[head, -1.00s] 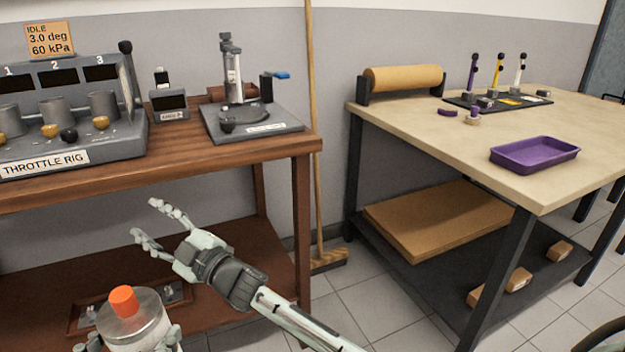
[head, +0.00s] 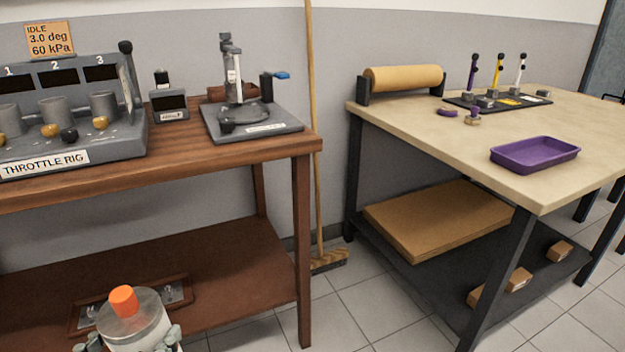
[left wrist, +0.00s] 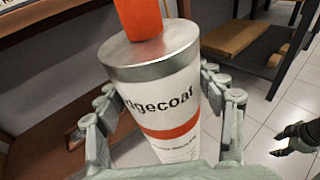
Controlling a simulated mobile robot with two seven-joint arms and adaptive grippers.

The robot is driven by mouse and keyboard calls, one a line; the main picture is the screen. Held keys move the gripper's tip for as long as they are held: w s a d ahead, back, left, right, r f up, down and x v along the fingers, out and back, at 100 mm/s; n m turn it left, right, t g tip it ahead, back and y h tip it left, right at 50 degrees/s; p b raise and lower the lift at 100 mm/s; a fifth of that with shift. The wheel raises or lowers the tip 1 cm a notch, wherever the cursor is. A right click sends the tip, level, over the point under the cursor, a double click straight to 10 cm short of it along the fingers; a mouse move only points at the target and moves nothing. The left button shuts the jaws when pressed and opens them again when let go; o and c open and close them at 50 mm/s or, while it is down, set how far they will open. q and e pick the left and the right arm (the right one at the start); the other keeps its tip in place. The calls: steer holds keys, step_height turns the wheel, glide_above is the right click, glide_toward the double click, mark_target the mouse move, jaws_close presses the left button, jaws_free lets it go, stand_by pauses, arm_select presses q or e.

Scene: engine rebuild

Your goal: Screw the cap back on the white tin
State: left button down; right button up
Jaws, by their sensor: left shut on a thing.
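The white tin (left wrist: 160,115) has a silver top, an orange band and dark lettering ending in "gecoat". It stands roughly upright, slightly tilted, in my left gripper (left wrist: 160,92), whose fingers are shut on both sides of it. An orange cap (left wrist: 140,18) sits on the middle of its top; how tightly it is seated cannot be told. In the head view the tin (head: 132,325) and its orange cap (head: 123,300) are at the bottom left.
The brown bench (head: 190,160) holds the throttle rig (head: 65,120) and a grey fixture (head: 250,120). Its lower shelf (head: 225,265) lies behind the tin. A broom (head: 315,150) stands between the benches. The pale bench (head: 420,135) at right carries a purple tray (head: 535,154).

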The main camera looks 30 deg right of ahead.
arm_select(q)
steer(key=shift+r, duration=0.25)
steer(key=w+a+f+n+t+y, duration=0.1)
steer(key=w+a+n+t+y, duration=0.1)
steer(key=a+n+y, duration=0.6)
steer(key=a+t+y, duration=0.1)
steer(key=a+y, duration=0.1)
steer(key=a, duration=0.3)
steer(key=shift+a+f+t, duration=0.15)
steer(key=shift+a+t, duration=0.15)
steer(key=shift+a, duration=0.1)
